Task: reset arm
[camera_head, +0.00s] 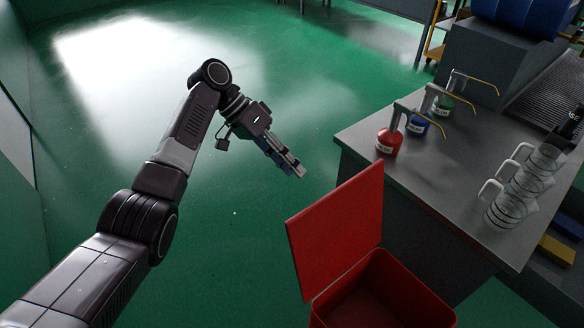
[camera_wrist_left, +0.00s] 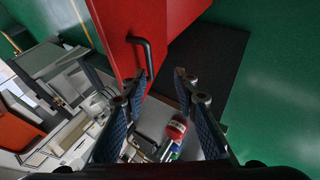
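My left arm reaches in from the lower left in the head view. Its gripper (camera_head: 294,167) hangs over the green floor, left of the grey table, apart from the table and the red bin. In the left wrist view the two blue-padded fingers stand apart with nothing held between them, so the left gripper (camera_wrist_left: 164,88) is open. My right gripper is not in the head view or the left wrist view.
A red bin (camera_head: 440,312) with its lid (camera_head: 337,228) raised stands below the gripper. The table (camera_head: 440,178) holds red (camera_head: 389,142), blue (camera_head: 418,126) and green pump bottles, and clear jugs (camera_head: 513,197). The floor (camera_head: 240,240) left of it is clear.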

